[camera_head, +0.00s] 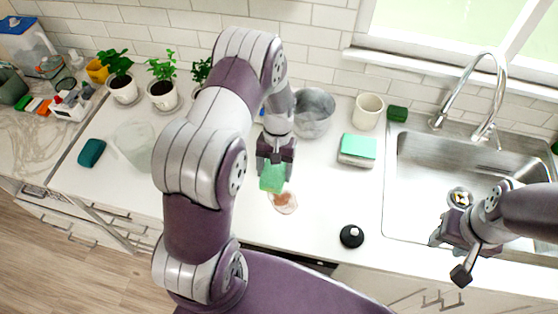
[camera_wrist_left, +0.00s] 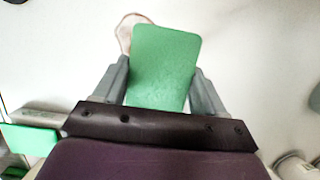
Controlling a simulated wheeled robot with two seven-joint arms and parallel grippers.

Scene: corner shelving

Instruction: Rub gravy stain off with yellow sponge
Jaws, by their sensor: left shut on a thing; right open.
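My left gripper (camera_head: 275,158) is shut on a sponge (camera_head: 271,178) that shows a green face; no yellow side is visible. In the left wrist view the green sponge (camera_wrist_left: 165,65) sits between the fingers of the left gripper (camera_wrist_left: 160,82). The brown gravy stain (camera_head: 285,202) is on the white counter just below and right of the sponge in the head view. In the left wrist view part of the stain (camera_wrist_left: 128,30) shows past the sponge's upper left edge. I cannot tell whether the sponge touches the counter. My right gripper (camera_head: 450,256) is open and empty over the sink's front edge.
A green-topped block (camera_head: 358,147), a white cup (camera_head: 367,111) and a metal pot (camera_head: 314,113) stand right of the left gripper. A black round object (camera_head: 351,236) is near the front edge. The sink (camera_head: 425,153) is right. Potted plants (camera_head: 162,93) line the back.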

